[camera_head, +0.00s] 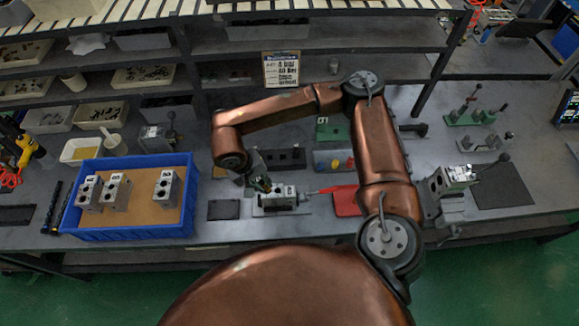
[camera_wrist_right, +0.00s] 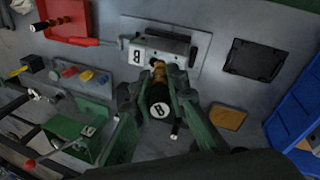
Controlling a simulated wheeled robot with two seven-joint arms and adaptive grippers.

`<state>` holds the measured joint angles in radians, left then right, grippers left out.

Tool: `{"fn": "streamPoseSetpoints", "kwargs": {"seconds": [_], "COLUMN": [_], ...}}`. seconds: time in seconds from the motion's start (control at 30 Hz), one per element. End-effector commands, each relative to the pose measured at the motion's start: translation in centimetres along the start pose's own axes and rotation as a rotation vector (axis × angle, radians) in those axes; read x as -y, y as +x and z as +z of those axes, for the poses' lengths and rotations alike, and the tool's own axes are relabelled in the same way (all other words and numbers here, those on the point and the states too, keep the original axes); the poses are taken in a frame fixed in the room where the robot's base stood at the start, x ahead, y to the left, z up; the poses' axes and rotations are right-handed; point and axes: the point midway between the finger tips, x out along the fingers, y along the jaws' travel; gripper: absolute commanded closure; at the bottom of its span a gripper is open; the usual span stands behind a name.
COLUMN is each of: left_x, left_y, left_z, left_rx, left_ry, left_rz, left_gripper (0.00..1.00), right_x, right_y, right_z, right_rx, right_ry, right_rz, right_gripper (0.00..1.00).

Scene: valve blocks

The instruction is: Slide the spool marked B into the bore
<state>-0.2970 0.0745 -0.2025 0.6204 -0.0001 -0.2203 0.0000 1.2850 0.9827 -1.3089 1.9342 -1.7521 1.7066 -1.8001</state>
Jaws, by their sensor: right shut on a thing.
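My right gripper (camera_head: 262,187) reaches down over a light grey valve block (camera_head: 282,199) on the bench. In the right wrist view, the gripper (camera_wrist_right: 160,100) is shut on the spool marked B (camera_wrist_right: 160,110), which has a black end with a white B disc. Its brass-coloured part (camera_wrist_right: 158,72) points at the side of the valve block (camera_wrist_right: 170,48). The block has a white label (camera_wrist_right: 137,55) and lies on a pale plate. The bore mouth is hidden; I cannot tell whether the spool tip is inside it. My left gripper is not in view.
A blue tray (camera_head: 130,235) with several grey blocks stands at the left. A dark pad (camera_head: 223,210) lies left of the valve block. A red mat (camera_head: 346,201) and a red-handled tool (camera_head: 330,190) lie to its right.

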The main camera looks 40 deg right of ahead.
Motion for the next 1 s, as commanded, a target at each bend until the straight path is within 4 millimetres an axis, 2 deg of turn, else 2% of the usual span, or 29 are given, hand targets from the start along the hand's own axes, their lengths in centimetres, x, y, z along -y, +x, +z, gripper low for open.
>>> {"fn": "streamPoseSetpoints", "kwargs": {"seconds": [0.03,0.1,0.3,0.4,0.6,1.0], "left_x": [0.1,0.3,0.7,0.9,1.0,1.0], "left_y": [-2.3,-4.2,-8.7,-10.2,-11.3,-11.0], "left_z": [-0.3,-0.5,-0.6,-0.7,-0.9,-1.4], "left_rx": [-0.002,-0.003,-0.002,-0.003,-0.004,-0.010], "left_ry": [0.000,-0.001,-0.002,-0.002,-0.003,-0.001], "left_rz": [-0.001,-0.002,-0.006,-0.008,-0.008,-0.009], "left_gripper": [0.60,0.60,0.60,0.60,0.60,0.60], "right_x": [-0.7,-1.3,-3.6,-4.7,-5.8,-5.8], "right_y": [-1.0,-1.0,-0.3,0.2,0.9,1.2], "right_z": [-0.2,-0.5,-1.5,-1.8,-2.2,-2.3], "right_rx": [0.022,0.050,0.102,0.112,0.117,0.115], "right_ry": [0.060,0.153,0.412,0.510,0.607,0.613], "right_rz": [-0.024,-0.064,-0.173,-0.213,-0.254,-0.259], "right_gripper": [1.00,1.00,1.00,1.00,1.00,1.00]}}
